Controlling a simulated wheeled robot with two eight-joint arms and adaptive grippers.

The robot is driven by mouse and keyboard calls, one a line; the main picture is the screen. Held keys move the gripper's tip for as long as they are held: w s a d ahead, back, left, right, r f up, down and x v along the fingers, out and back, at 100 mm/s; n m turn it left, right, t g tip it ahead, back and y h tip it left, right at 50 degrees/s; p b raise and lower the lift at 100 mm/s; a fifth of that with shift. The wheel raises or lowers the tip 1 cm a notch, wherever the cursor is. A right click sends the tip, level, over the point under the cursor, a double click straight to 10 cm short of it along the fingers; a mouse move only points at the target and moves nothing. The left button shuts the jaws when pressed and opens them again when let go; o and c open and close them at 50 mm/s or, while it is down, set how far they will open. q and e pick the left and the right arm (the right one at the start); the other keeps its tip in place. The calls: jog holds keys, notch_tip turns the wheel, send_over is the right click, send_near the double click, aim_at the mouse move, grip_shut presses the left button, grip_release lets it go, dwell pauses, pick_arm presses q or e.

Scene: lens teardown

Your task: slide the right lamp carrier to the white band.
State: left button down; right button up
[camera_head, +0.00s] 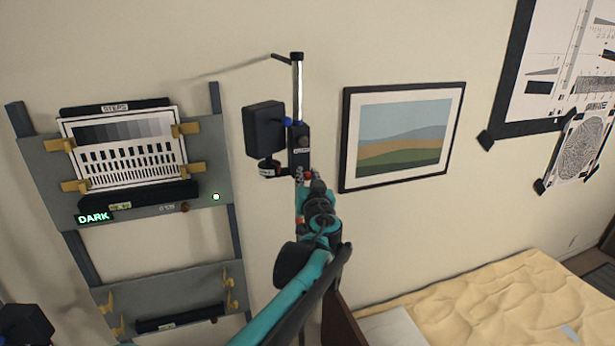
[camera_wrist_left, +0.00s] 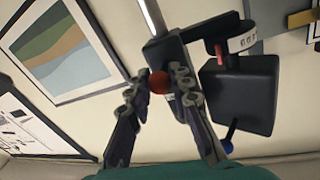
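The right lamp carrier (camera_head: 299,140) is a black block on an upright rod (camera_head: 298,88), with a boxy black lamp head (camera_head: 264,128) and blue knob at its left. A pale, whitish stretch of rod shows above the block; I cannot tell if it is the white band. My left gripper (camera_head: 309,175) is at the block's lower end. In the wrist view, its two fingers (camera_wrist_left: 158,88) close in on both sides of a red knob (camera_wrist_left: 158,82) on the carrier (camera_wrist_left: 178,75) and appear to touch it. My right gripper is out of view.
A framed landscape (camera_head: 400,137) hangs just right of the rod. A grey rack (camera_head: 212,160) with a striped chart and DARK sign stands left. A bed (camera_head: 500,295) is at lower right. A dark object (camera_head: 25,325) shows at lower left.

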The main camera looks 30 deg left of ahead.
pick_arm(q)
notch_tip(320, 180, down, 52)
jog(key=b, duration=3.7)
jog(key=c, duration=1.3)
grip_release()
jog(key=shift+c, duration=0.2)
jog(key=v, duration=1.2)
jog(key=shift+w, duration=0.1)
